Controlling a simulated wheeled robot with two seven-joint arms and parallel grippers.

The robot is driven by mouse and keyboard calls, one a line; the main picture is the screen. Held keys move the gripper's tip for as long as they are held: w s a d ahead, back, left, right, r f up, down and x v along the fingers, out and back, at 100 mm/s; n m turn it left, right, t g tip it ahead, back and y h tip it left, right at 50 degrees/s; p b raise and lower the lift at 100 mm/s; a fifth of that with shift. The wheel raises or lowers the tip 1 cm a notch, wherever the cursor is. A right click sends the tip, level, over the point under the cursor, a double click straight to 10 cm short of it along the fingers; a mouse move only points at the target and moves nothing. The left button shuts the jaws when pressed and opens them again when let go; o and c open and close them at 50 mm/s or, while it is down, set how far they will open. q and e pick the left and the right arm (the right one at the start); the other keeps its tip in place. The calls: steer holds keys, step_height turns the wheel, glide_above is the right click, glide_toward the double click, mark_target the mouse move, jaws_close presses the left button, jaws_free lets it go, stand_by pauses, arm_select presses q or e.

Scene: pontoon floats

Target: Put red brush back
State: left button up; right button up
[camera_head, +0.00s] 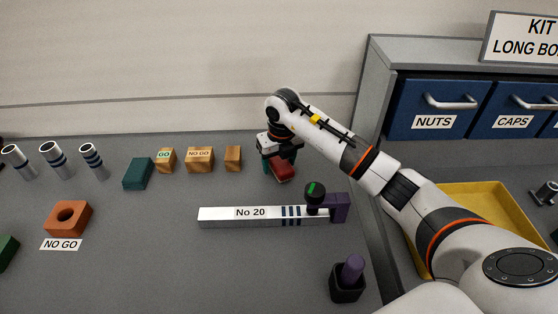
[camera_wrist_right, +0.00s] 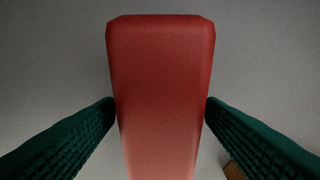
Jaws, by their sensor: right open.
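The red brush (camera_head: 283,172) lies on the grey bench, right of the small wooden blocks and behind the silver No 20 bar. My right gripper (camera_head: 279,160) points down over it and is open. In the right wrist view the red block of the brush (camera_wrist_right: 160,80) fills the middle, between the two green fingers of my right gripper (camera_wrist_right: 161,103). The fingertips are close to its sides; I cannot tell whether they touch it. Its bristles are hidden. My left gripper is not in view.
The No 20 bar (camera_head: 258,222) lies in front, with a purple-handled part at its right end. A black holder (camera_head: 347,288) stands nearer. A yellow tray (camera_head: 474,192) and blue drawers (camera_head: 432,105) are at right. Wooden blocks (camera_head: 200,160) stand left of the brush.

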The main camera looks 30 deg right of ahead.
mark_target(281, 162)
steer(key=shift+r, duration=0.25)
step_height(281, 162, up, 12)
steer(key=s+b, duration=0.1)
steer(key=b, duration=0.1)
steer(key=shift+s+f, duration=0.15)
steer(key=shift+s, duration=0.05)
